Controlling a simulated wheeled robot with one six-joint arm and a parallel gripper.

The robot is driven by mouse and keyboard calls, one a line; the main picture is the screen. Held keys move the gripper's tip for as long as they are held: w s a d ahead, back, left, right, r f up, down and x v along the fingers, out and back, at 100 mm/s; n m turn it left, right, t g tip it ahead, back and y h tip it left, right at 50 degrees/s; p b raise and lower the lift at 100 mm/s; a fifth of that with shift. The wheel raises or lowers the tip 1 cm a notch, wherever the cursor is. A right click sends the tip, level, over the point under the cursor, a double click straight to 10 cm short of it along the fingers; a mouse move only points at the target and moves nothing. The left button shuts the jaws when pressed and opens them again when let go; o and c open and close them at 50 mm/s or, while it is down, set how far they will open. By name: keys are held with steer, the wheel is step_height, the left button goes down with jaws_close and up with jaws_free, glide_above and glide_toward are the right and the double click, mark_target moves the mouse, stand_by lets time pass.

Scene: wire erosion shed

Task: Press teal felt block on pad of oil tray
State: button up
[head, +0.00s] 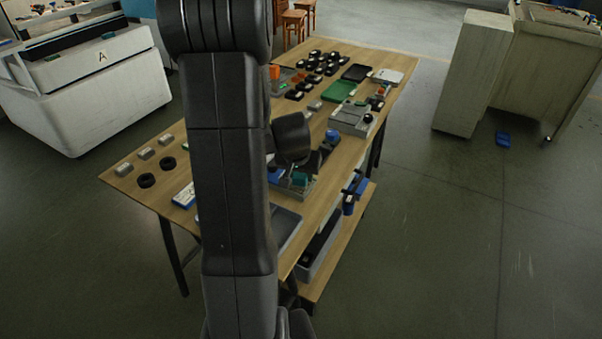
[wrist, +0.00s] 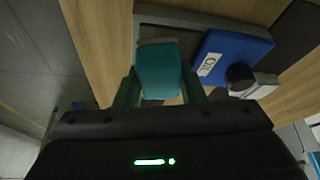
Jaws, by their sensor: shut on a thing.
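My gripper (wrist: 158,92) is shut on the teal felt block (wrist: 159,66), which stands up between the two fingers in the wrist view. The block also shows small in the head view (head: 301,179), close to the tray. In the head view my arm hides part of the tray.
The wooden table (head: 345,160) carries black rings (head: 147,180), several grey blocks, a green tray (head: 338,91) and a grey fixture (head: 350,121). A dark round knob (wrist: 239,75) stands beside the pad. A lower shelf (head: 325,272) holds a bin. The floor to the right is largely clear.

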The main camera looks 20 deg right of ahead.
steer(key=shift+f+b, duration=0.45)
steer(key=shift+b, duration=0.25)
stand_by(1.7)
steer(key=shift+r, duration=0.1)
steer(key=shift+r+p, duration=2.45)
steer(key=shift+r, duration=1)
